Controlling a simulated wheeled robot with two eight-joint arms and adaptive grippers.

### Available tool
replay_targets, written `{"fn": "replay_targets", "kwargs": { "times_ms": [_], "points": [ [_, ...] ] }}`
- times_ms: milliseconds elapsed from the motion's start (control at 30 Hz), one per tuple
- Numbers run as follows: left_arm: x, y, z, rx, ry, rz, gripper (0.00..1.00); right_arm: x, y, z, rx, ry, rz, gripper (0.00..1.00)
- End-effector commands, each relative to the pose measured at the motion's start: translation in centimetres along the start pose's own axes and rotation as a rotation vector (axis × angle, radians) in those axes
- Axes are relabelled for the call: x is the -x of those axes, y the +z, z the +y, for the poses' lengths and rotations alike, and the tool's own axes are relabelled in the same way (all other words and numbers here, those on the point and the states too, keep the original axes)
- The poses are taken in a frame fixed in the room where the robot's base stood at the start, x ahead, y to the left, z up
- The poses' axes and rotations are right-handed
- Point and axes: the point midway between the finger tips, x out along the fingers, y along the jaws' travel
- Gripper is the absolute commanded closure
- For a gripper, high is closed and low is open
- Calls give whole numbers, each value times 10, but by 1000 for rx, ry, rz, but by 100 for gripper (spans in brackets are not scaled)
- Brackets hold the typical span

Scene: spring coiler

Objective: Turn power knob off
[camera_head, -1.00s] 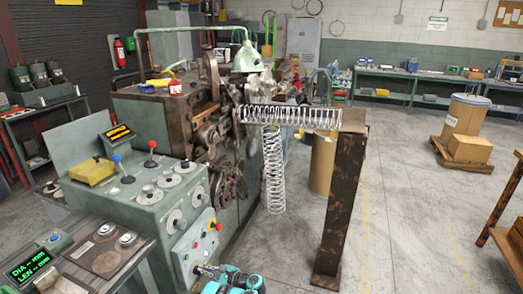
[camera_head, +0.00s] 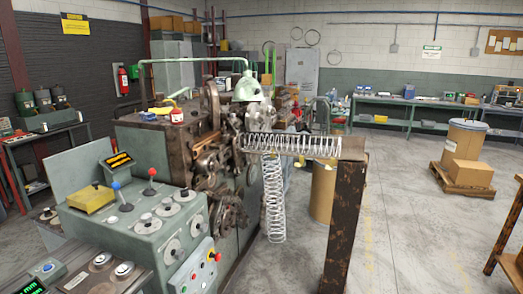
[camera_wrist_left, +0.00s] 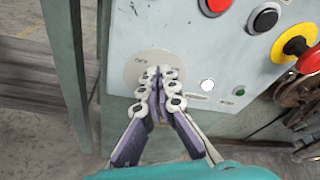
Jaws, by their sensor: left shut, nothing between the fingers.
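In the left wrist view, my left gripper (camera_wrist_left: 159,85) is shut and empty. Its fingertips are in front of a round grey dial plate (camera_wrist_left: 139,66) with small lettering, low on the pale control panel (camera_wrist_left: 133,25). The knob at the plate's middle is hidden behind the fingers, so its setting cannot be read and contact cannot be told. In the head view, the front panel (camera_head: 184,281) of the green console shows at the bottom edge, and neither gripper is in that view.
A red button (camera_wrist_left: 215,5), a black button (camera_wrist_left: 265,18) and a red-and-yellow stop button (camera_wrist_left: 297,46) sit above and right of my fingers. A white lamp (camera_wrist_left: 207,85) is close on the right.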

Motion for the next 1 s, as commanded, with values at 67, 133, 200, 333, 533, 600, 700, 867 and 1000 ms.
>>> {"fn": "replay_targets", "kwargs": {
  "times_ms": [67,133,200,333,533,600,700,867,1000],
  "points": [
    [0,-1,0,0,0,0,100,0,0,0,0,0,0,60],
    [0,-2,1,0,0,0,100,0,0,0,0,0,0,60],
    [-1,-2,1,0,0,0,100,0,0,0,0,0,0,60],
    [-1,-4,2,0,0,0,100,0,0,0,0,0,0,60],
    [-1,-6,3,0,0,0,100,0,0,0,0,0,0,60],
    [-1,-6,3,0,0,0,100,0,0,0,0,0,0,60],
    [-2,-6,3,0,0,0,100,0,0,0,0,0,0,60],
    [-2,-6,3,0,0,0,100,0,0,0,0,0,0,60],
    [-2,-6,3,0,0,1,100,0,0,0,0,0,0,60]
  ]
}}
